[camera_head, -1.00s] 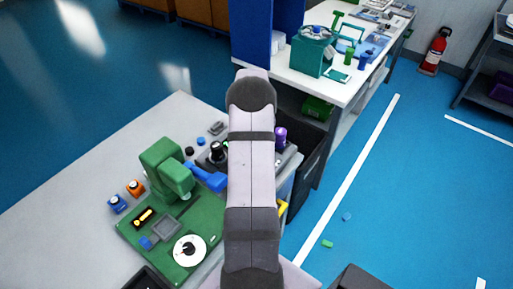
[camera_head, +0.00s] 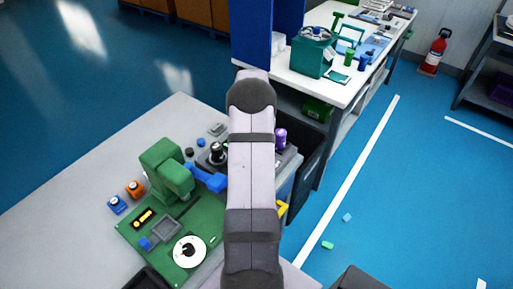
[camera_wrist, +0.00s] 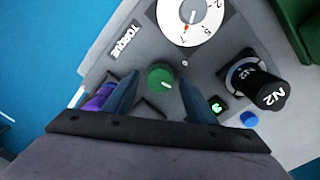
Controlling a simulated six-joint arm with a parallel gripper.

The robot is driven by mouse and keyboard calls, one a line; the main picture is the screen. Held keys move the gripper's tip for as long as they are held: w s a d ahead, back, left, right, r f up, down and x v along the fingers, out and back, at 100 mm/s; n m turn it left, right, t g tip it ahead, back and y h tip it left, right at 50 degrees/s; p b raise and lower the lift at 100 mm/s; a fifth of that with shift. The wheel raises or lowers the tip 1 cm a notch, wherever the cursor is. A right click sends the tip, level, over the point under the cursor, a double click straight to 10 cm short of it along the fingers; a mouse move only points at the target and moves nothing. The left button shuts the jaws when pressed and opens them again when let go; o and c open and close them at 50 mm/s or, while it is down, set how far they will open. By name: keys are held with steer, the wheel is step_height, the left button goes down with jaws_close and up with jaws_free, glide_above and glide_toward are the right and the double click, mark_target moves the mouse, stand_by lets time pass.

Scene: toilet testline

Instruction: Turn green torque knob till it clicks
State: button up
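The green torque knob (camera_wrist: 160,76) is a small round knob with a white pointer line on a grey panel in the wrist view. A TORQUE label (camera_wrist: 124,41) lies to its upper left and a white numbered dial (camera_wrist: 196,16) with an orange pointer above it. My gripper (camera_wrist: 158,80) is open, with one dark finger to each side of the knob. I see a gap between each finger and the knob; their height above the panel is hard to judge. In the head view my arm hides the knob and gripper.
A black N2 knob (camera_wrist: 268,90), a purple part (camera_wrist: 98,98) and a lit green button (camera_wrist: 217,105) sit close around my fingers. In the head view a green press (camera_head: 165,170) and a blue lever (camera_head: 208,180) stand left of my arm.

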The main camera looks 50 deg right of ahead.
steer(key=shift+w+a+r+b, duration=0.1)
steer(key=shift+r+b, duration=0.95)
steer(key=shift+r, duration=2.6)
